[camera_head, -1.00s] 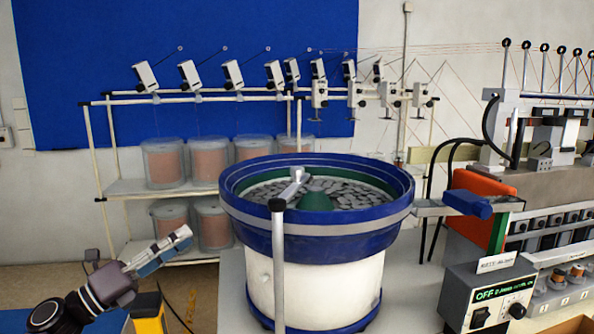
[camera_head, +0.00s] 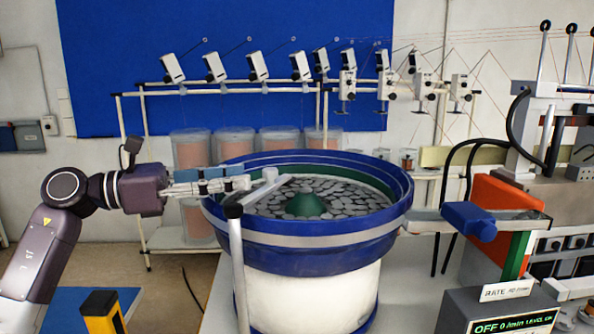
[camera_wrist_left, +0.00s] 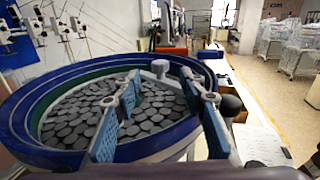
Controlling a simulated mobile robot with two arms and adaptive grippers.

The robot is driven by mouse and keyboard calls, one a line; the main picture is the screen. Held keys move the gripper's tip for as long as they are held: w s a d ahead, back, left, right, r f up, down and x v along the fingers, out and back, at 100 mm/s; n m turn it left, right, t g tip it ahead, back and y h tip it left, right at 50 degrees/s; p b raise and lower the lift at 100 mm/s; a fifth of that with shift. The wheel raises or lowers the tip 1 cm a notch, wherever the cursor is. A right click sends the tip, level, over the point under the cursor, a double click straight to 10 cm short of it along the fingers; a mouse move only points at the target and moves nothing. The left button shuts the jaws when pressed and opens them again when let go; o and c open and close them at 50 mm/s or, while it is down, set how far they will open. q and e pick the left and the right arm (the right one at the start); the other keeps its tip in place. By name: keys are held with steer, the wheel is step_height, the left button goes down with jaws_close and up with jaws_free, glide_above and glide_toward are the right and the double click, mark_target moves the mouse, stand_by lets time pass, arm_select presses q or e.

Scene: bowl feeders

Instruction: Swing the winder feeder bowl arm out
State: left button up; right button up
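The feeder bowl (camera_head: 330,240) is blue with a green inner wall and holds many flat grey discs. Its light grey arm (camera_head: 252,194) runs from the top of a grey post (camera_head: 238,265) inward over the near-left rim. My left gripper (camera_head: 248,180) reaches in from the left at rim height, close to this arm; contact cannot be told. In the left wrist view its blue-padded fingers (camera_wrist_left: 160,80) are spread, with nothing clamped between them. A pale grey block-like end (camera_wrist_left: 160,68) shows just beyond the fingertips, apparently part of the bowl arm. My right gripper is not in view.
A control box (camera_head: 505,312) reading OFF stands at the lower right. A blue-ended outlet track (camera_head: 470,220) is right of the bowl. Spool racks (camera_head: 205,150) stand behind. A yellow-and-black object (camera_head: 103,312) is at the lower left.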

mark_target(269, 169)
arm_select(q)
steer(key=p+x, duration=0.3)
steer(key=x, duration=0.4)
steer(key=shift+r+p, duration=0.1)
steer(key=shift+p, duration=0.3)
steer(key=shift+d, duration=0.25)
steer(key=shift+a, duration=0.1)
steer(key=c, duration=1)
jaws_close()
steer(key=shift+a, duration=0.1)
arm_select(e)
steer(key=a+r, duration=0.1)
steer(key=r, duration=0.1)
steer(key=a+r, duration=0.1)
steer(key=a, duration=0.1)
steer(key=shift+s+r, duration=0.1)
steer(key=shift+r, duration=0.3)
